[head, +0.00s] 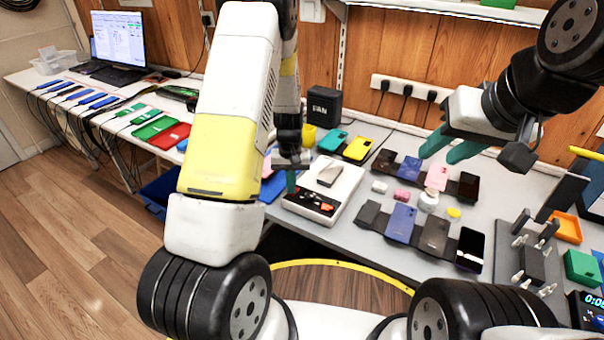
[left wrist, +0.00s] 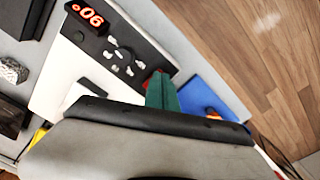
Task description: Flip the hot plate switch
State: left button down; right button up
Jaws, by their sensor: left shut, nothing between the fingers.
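The hot plate (head: 350,181) is a white box with a black front panel (head: 312,203). A small grey object (head: 329,174) lies on its top. In the left wrist view the panel (left wrist: 118,58) shows a lit red display (left wrist: 88,17) and white markings. A small red part, apparently the switch (left wrist: 149,77), shows beside my left fingertips and is partly hidden by them. My left gripper (head: 291,182) is shut and empty, with its green fingers (left wrist: 162,94) at the panel's end; contact cannot be told. My right gripper (head: 448,148) is open and empty above the table's back right.
Several phones, including a blue one (head: 400,222), lie right of the hot plate with a small white bottle (head: 428,200). A black box (head: 324,106) stands behind it. A fixture (head: 532,262) and orange tray (head: 567,228) are at right. A blue mat (left wrist: 205,100) lies beside the hot plate.

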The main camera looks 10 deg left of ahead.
pick_arm(q)
jog(key=shift+f, duration=0.1)
jog(key=shift+r, duration=3.5)
jog(key=s+d+r+t+h, duration=0.1)
jog(key=s+r, duration=0.2)
jog(key=r, duration=0.3)
jog(key=s+r+m+t, duration=0.1)
jog(key=s+r, duration=0.2)
jog(key=r, duration=0.3)
jog(key=s+d+r+t+h, duration=0.1)
jog(key=s+r, duration=0.2)
jog(key=r, duration=0.4)
jog(key=s+r+t, duration=0.1)
jog(key=s+r, duration=0.3)
jog(key=s, duration=0.3)
jog(key=s+r+m+t, duration=0.1)
jog(key=s+r, duration=0.3)
jog(key=s, duration=0.4)
jog(key=shift+s+m+t, duration=0.15)
jog(key=shift+m+t, duration=0.15)
jog(key=shift+t, duration=0.3)
jog(key=shift+d, duration=0.1)
